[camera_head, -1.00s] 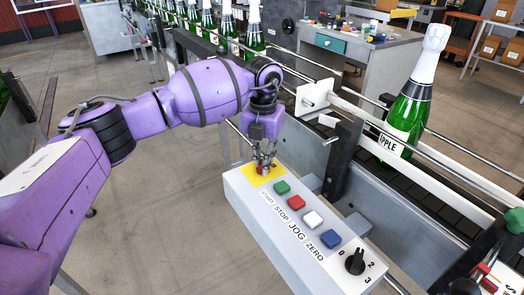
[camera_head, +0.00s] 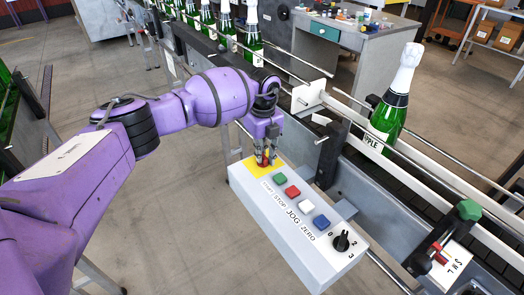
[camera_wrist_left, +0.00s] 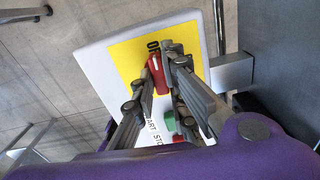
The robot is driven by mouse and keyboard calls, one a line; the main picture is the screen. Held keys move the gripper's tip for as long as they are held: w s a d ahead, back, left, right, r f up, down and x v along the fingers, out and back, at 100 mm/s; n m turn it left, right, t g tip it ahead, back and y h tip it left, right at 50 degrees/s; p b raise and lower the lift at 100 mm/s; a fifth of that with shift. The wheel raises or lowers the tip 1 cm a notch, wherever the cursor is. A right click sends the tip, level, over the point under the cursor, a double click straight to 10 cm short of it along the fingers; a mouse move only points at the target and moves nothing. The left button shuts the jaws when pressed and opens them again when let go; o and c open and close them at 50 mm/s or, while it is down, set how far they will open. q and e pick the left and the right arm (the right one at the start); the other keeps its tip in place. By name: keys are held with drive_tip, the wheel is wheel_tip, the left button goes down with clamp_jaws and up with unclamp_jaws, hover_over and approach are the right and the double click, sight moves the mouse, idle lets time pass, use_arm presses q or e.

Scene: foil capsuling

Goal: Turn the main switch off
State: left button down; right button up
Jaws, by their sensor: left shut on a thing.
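The main switch (camera_wrist_left: 160,76) is a red handle on a yellow plate (camera_wrist_left: 127,53) at the far end of the control box (camera_head: 283,232). In the head view the switch (camera_head: 262,158) is mostly hidden by my left gripper (camera_head: 266,160). In the left wrist view the left gripper (camera_wrist_left: 162,62) is shut on the red handle, its fingers on either side. A black mark shows at the handle's far end in the wrist view. My right gripper is not in view.
Green (camera_head: 279,180), red (camera_head: 293,192), white (camera_head: 307,206) and blue (camera_head: 321,222) buttons and a black dial (camera_head: 341,241) sit along the box. A conveyor with a foil-topped bottle (camera_head: 393,105) runs beside it. A green knob (camera_head: 469,210) stands at right.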

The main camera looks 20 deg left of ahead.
sight(263, 155)
use_arm(q)
drive_tip(key=shift+w+r+n, duration=0.15)
drive_tip(key=shift+r+n, duration=0.15)
drive_tip(key=shift+r, duration=0.05)
drive_tip(key=shift+f+p, duration=0.15)
drive_tip(key=shift+p, duration=0.15)
drive_tip(key=c, duration=1.8)
unclamp_jaws()
drive_tip(key=shift+o, duration=0.2)
drive_tip(key=shift+f, duration=0.1)
wheel_tip(263, 155, up, 12)
